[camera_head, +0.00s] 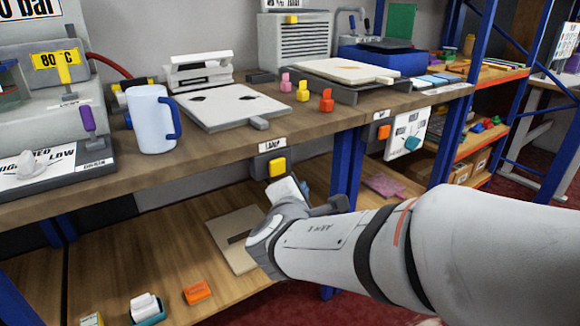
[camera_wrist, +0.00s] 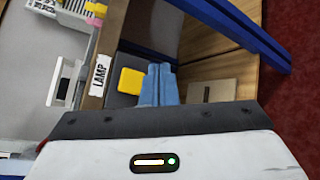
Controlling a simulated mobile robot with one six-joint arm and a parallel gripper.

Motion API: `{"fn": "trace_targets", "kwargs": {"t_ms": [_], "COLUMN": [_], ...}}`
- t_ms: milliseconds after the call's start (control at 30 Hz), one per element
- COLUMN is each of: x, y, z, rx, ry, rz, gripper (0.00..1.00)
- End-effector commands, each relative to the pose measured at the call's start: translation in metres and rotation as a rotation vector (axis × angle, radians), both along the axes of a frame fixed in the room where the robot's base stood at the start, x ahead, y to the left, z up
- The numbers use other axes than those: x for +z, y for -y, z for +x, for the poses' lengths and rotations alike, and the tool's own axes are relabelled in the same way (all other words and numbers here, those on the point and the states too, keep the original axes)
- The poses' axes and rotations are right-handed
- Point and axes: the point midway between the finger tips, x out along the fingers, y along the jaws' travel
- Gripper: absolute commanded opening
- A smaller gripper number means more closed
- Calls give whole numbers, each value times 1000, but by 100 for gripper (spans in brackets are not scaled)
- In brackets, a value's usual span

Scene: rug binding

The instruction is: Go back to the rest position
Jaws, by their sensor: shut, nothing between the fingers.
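My gripper (camera_wrist: 159,82) shows in the wrist view as two blue fingers closed together with nothing between them. In that view the fingertips are beside the yellow lamp button (camera_wrist: 131,81); I cannot tell whether they touch it. In the head view the yellow button (camera_head: 277,167) sits on a dark box at the bench's front edge, under a LAMP label (camera_head: 272,144). My white arm reaches in from the right, and its wrist is just below the button. The fingers are mostly hidden there behind the wrist.
A white mug (camera_head: 151,120) with a blue handle stands near the bench's front edge. Pink, yellow and red pieces (camera_head: 327,100) stand farther right. A blue bench leg (camera_head: 346,165) is close to my wrist. The lower shelf (camera_head: 130,250) holds a flat board and small items.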

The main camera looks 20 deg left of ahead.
Motion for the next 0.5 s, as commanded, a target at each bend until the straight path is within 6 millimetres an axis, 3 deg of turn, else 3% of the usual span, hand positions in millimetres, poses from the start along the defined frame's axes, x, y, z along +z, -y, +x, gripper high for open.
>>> {"fn": "trace_targets", "kwargs": {"t_ms": [167, 267, 367, 500], "x": [4, 19, 41, 71], "y": [5, 29, 73, 148], "z": [1, 6, 10, 3], "rx": [-15, -87, -227, -480], "ry": [-7, -36, -97, -207], "rz": [6, 38, 105, 244], "gripper": [0, 0, 0, 0]}}
